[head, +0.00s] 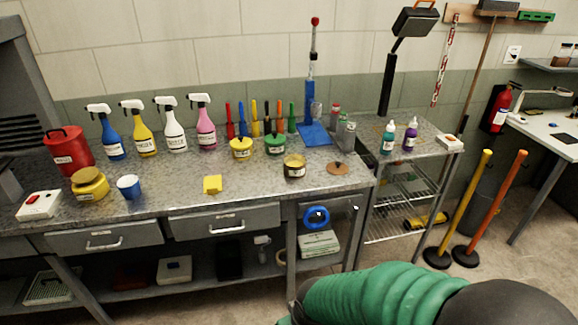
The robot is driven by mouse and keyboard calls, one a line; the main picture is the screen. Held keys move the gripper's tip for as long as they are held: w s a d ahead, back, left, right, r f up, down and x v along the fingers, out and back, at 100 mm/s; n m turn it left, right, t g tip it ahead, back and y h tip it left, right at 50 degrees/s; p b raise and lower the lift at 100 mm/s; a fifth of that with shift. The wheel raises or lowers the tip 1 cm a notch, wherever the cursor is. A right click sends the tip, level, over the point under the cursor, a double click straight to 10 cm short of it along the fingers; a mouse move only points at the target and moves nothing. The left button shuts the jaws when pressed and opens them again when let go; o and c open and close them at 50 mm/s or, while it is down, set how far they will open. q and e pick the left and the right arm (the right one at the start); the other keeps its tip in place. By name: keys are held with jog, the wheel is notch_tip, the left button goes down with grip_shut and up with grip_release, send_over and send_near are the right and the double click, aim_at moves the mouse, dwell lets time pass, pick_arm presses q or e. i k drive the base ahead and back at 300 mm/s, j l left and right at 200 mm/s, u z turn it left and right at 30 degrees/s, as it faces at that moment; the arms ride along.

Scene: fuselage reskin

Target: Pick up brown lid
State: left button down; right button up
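The brown lid (340,168) is a flat round disc with a small knob. It lies on the speckled grey workbench top (250,185), near the right end and close to the front edge. An uncovered tin (294,167) with a pale label stands just to its left, apart from it. Neither of my grippers shows in the head view.
A yellow tin (241,149) and a green-lidded tin (275,145) stand behind left. A blue stand (314,134) and grey bottles (346,136) are behind the lid. A yellow block (212,185) lies left. A wire-shelf cart (405,180) adjoins the bench at right.

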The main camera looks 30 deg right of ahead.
aim_at(337, 168)
jog(key=z, duration=1.3)
jog(key=i+z, duration=0.15)
jog(key=i, duration=0.2)
